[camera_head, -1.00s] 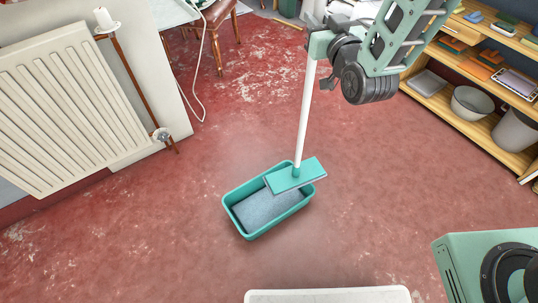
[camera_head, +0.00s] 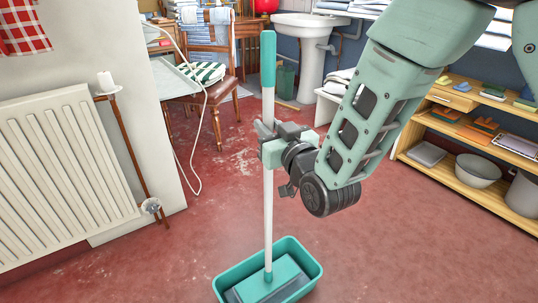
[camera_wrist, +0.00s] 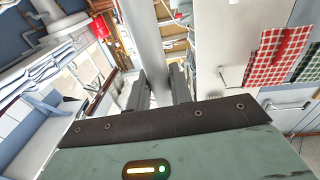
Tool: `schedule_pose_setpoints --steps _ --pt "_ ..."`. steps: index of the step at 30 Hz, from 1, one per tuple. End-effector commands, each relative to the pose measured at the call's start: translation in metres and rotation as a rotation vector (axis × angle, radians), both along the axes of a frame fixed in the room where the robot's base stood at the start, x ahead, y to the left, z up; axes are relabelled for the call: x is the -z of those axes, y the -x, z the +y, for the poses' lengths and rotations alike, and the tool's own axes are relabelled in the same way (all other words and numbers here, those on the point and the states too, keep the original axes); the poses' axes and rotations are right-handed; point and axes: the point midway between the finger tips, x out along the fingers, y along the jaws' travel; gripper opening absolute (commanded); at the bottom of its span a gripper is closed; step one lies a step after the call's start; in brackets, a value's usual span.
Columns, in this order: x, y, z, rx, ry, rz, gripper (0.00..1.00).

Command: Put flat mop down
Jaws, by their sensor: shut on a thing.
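The flat mop (camera_head: 268,205) stands nearly upright, with a white pole and a teal grip at its top. Its teal flat head (camera_head: 268,286) is inside or just over the teal rectangular tub (camera_head: 312,261) on the red floor; whether it touches the bottom cannot be told. My gripper (camera_head: 266,143) is shut on the pole, below the teal grip. In the wrist view the pale pole (camera_wrist: 146,45) stands between my two dark fingers (camera_wrist: 158,88). The lower edge of the tub is cut off in the head view.
Wooden shelves (camera_head: 475,140) with bowls stand at the right. The floor around the tub is clear.

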Motion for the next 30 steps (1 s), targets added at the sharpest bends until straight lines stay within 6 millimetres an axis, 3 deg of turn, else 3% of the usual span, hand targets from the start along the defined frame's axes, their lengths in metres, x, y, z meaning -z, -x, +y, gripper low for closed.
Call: schedule_pose_setpoints --steps 12,23,24,26,30 --pt "0.045 0.000 0.000 -0.001 -0.002 -0.001 0.00" --pt "0.048 0.000 0.000 0.000 -0.003 -0.003 0.00" --pt "0.048 0.000 0.000 0.000 -0.002 -0.001 0.24" --pt "0.047 0.000 0.000 0.000 -0.002 -0.001 0.41" --pt "0.047 0.000 0.000 0.000 -0.001 0.000 0.43"
